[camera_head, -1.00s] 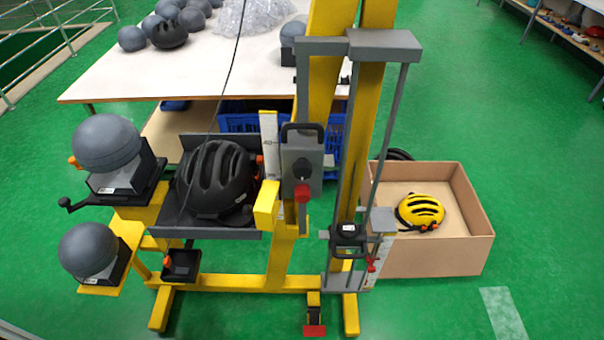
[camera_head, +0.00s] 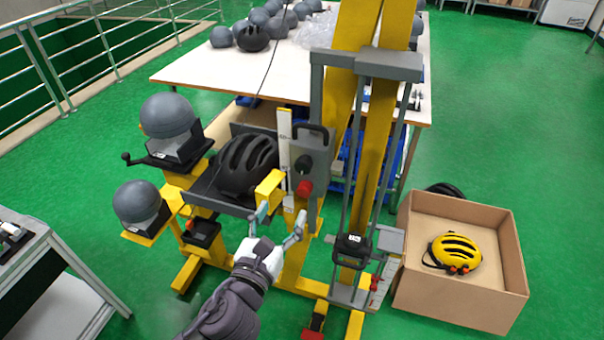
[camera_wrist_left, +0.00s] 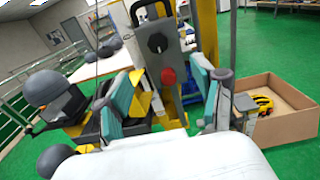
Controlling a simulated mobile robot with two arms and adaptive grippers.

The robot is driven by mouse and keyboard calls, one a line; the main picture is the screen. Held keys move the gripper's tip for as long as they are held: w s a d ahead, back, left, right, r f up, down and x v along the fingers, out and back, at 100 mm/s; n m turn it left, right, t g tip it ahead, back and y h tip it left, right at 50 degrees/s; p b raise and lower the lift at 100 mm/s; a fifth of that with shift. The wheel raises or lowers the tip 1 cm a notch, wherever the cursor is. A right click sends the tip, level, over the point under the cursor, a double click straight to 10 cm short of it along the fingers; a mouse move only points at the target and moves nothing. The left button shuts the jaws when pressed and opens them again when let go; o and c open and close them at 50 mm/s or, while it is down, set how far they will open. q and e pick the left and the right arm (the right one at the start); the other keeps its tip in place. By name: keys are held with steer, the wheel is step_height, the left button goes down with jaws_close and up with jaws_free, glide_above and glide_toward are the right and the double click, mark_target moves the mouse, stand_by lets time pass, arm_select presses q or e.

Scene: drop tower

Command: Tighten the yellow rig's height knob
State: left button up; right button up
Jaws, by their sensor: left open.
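The yellow rig (camera_head: 294,262) stands in the middle with a grey sliding box (camera_head: 319,160) on its post. The box carries a black round knob (camera_head: 304,164) and below it a red knob (camera_head: 304,187); I cannot tell by label which sets the height. Both show in the left wrist view, the black knob (camera_wrist_left: 157,42) above the red knob (camera_wrist_left: 168,76). My left gripper (camera_head: 279,225) is open and empty, below and in front of the box. In the wrist view its teal-padded fingers (camera_wrist_left: 165,92) stand apart on either side of the red knob, not touching it.
A black helmet (camera_head: 246,164) lies on the rig's grey tray, left of the box. Grey headforms (camera_head: 166,115) sit on yellow arms farther left. A cardboard box (camera_head: 455,292) with a yellow helmet (camera_head: 453,252) stands right. A white table (camera_head: 205,68) is behind.

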arm_select(q)
steer(key=p, duration=0.1)
glide_toward(302, 169)
steer(key=w, duration=0.2)
steer(key=x, duration=0.2)
steer(key=p+x, duration=0.1)
steer(key=x, duration=0.5)
steer(key=shift+s+d, duration=0.1)
steer(key=shift+d, duration=0.2)
arm_select(e)
step_height(302, 169, up, 2)
steer(key=shift+w+a+r, duration=0.15)
arm_select(q)
steer(key=c, duration=1.2)
steer(key=shift+o, duration=0.2)
arm_select(e)
steer(key=shift+a, duration=0.1)
